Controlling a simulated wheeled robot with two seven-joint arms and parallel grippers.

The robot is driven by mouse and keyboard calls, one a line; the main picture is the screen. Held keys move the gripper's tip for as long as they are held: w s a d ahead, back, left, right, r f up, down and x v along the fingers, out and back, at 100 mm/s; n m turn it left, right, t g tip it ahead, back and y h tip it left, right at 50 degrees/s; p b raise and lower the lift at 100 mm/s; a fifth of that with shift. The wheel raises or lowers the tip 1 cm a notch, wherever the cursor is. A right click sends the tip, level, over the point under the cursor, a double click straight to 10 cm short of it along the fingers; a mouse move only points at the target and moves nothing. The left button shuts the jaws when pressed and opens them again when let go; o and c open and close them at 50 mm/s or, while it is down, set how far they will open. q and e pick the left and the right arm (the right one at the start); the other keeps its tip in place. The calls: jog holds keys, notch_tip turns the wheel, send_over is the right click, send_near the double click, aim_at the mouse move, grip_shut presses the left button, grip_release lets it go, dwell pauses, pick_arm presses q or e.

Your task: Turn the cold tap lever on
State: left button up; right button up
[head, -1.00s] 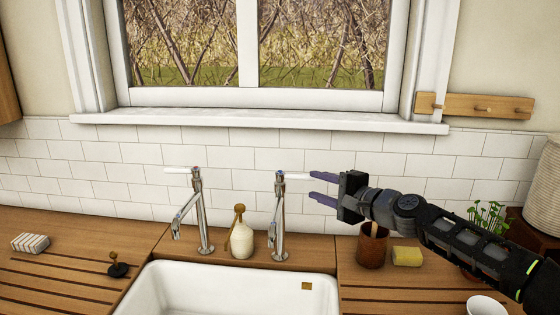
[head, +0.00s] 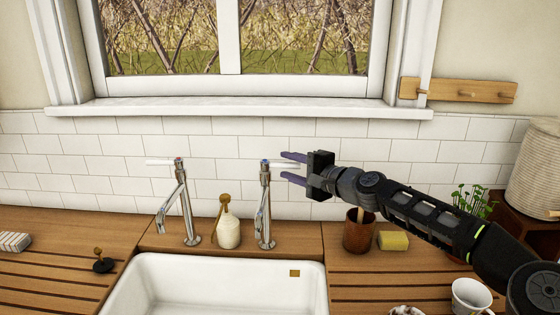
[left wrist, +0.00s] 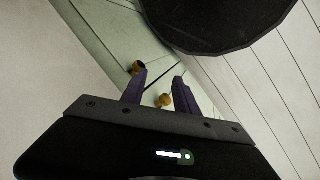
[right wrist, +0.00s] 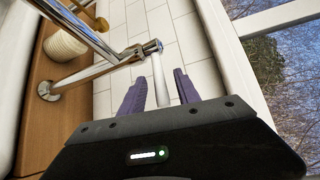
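The cold tap (head: 265,215) is the chrome one with a blue mark, standing behind the sink on the right. Its white lever (head: 277,164) points right, towards my right arm. My right gripper (head: 289,166) is open, with one finger above the lever and one below in the head view. In the right wrist view the white lever (right wrist: 160,82) stands between the two open fingers (right wrist: 155,82), with gaps on both sides. My left gripper (left wrist: 160,75) shows only in the left wrist view, open and empty.
The hot tap (head: 186,210), marked red, stands to the left with its lever pointing left. A soap bottle (head: 228,232) stands between the taps, behind the white sink (head: 140,270). A brown cup (head: 358,236) and a yellow sponge (head: 394,240) sit below my right arm.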

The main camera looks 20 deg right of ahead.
jog(key=shift+p+x, duration=0.35)
jog(key=shift+x, duration=0.9)
jog(key=shift+w+a+f, duration=0.1)
jog(key=shift+w+a, duration=0.15)
jog(key=shift+w, duration=0.35)
jog(key=shift+c, duration=0.5)
grip_shut()
